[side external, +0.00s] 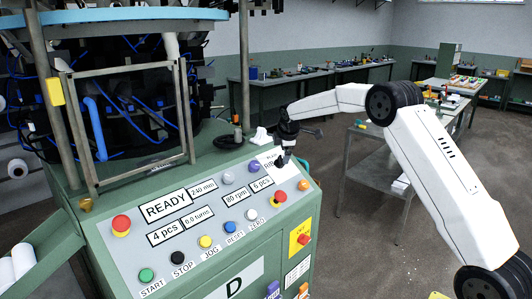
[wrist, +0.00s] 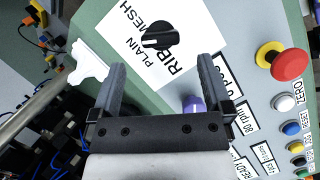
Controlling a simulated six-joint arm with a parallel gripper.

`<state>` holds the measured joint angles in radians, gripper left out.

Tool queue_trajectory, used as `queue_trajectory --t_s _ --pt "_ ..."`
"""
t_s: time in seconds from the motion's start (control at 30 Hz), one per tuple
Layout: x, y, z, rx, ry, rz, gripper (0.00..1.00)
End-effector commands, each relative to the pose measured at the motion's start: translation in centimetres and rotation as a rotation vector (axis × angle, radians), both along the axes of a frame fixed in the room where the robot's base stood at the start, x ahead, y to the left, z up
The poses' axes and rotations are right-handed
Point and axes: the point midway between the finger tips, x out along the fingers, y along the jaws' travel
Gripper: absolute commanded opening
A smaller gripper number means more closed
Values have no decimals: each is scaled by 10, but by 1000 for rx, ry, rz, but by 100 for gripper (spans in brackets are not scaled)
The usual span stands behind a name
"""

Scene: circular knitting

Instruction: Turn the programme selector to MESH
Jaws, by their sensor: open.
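The programme selector is a black knob (wrist: 160,37) on a white plate (wrist: 196,20) marked PLAIN, MESH and RIB. I cannot tell surely which word its pointer faces. My gripper (wrist: 161,64) is open and empty in the wrist view, its fingers spread on either side of a line to the knob. The knob lies just past the fingertips, with no contact visible. In the side view my gripper (side external: 284,152) points down over the plate (side external: 267,166) at the back right of the control panel, partly hiding plate and knob.
A red mushroom button (wrist: 290,62) and a violet knob (wrist: 194,104) are close by on the panel. A white object (wrist: 88,63) lies beside the plate. In the side view, the knitting machine's metal frame (side external: 124,73) stands to the left.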

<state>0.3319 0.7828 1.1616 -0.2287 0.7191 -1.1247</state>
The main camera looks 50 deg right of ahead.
Motion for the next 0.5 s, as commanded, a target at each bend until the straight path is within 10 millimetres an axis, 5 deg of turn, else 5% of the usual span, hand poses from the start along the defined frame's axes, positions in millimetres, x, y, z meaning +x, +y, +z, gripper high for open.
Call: queue_trajectory --t_s 0.5 --pt "19 -15 -45 0 0 -1 100"
